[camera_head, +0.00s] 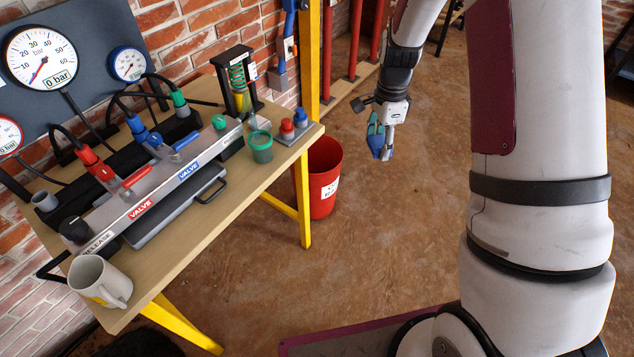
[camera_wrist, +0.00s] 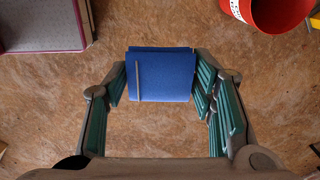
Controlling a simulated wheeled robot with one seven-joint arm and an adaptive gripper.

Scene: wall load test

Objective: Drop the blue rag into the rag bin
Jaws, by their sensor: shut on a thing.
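My gripper (camera_head: 381,136) hangs in the air over bare floor, to the right of the rag bin in the head view. It is shut on the blue rag (camera_wrist: 163,75), a folded blue piece held between the green finger pads (camera_wrist: 165,90) in the wrist view. The rag also shows as a small blue patch in the head view (camera_head: 376,146). The red rag bin (camera_head: 322,190) stands on the floor by the table's right end, with its upper left partly hidden by the table. Its rim and white label show at the top right of the wrist view (camera_wrist: 270,14). The bin's bottom inside is hidden.
A wooden table (camera_head: 240,185) on yellow legs carries red and blue valves, a green cup (camera_head: 261,150) and a white mug (camera_head: 100,281). A yellow post (camera_head: 309,60) and red pipes (camera_head: 355,40) stand behind the bin. The floor around my gripper is clear.

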